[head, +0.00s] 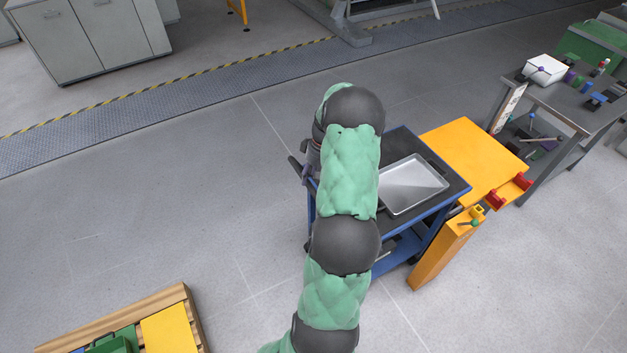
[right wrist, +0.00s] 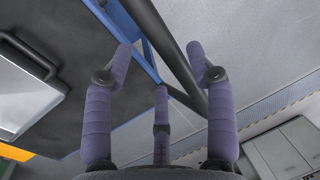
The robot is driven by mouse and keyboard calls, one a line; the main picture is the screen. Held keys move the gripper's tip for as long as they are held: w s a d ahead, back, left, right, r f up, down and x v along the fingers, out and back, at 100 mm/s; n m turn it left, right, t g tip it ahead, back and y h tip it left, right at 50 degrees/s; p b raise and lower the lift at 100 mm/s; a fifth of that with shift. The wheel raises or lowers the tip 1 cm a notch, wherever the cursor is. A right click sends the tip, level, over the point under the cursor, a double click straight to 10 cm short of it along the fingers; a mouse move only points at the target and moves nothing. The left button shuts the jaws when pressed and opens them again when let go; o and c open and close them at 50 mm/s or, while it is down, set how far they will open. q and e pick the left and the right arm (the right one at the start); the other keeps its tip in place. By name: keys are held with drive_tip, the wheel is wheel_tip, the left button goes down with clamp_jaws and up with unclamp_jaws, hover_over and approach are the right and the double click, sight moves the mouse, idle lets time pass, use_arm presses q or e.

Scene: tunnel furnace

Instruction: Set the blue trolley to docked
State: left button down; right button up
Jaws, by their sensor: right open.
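The blue trolley (head: 456,193) has a dark top, a blue frame and a dark push handle (head: 296,166) on its left side. It stands beside an orange station (head: 470,148), with its right side close to it; I cannot tell whether they touch. My right gripper (head: 311,160) is at the handle end, partly hidden by my arm. In the right wrist view, its purple fingers (right wrist: 160,58) are spread open, with the dark handle bar (right wrist: 172,45) passing between them. I cannot tell whether they touch it. My left gripper is out of view.
A metal tray (head: 413,184) lies on the trolley top. The orange station has red blocks (head: 496,198) and a yellow fitting (head: 478,210). A grey workbench (head: 560,105) stands at the right, a pallet (head: 188,310) at the lower left. Floor left of the trolley is clear.

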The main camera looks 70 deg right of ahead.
wheel_tip(320, 180, up, 10)
drive_tip(key=s+d, duration=0.1)
drive_tip(key=shift+s+d, duration=0.15)
drive_tip(key=shift+d, duration=0.15)
idle(0.4)
drive_tip(key=w+a+f+n, duration=0.1)
drive_tip(key=w+a+f, duration=0.4)
drive_tip(key=a+f, duration=0.25)
drive_tip(key=w+a+f+y, duration=0.1)
drive_tip(key=w+a+f, duration=0.4)
drive_tip(key=a+f, duration=0.3)
drive_tip(key=w+a+f+n, duration=0.1)
drive_tip(key=w+a+f, duration=0.5)
drive_tip(key=a, duration=0.4)
drive_tip(key=s+a+f+n+b, duration=0.1)
drive_tip(key=a+f, duration=0.2)
drive_tip(key=a, duration=0.5)
drive_tip(key=s+a+f+n, duration=0.1)
drive_tip(key=a+f, duration=0.3)
drive_tip(key=a, duration=0.3)
drive_tip(key=s+a+f, duration=0.1)
drive_tip(key=s+a, duration=0.3)
drive_tip(key=a, duration=0.3)
drive_tip(key=s+a+f+n+y, duration=0.1)
drive_tip(key=s+a, duration=0.4)
drive_tip(key=a, duration=0.2)
drive_tip(key=shift+a+g+b, duration=0.4)
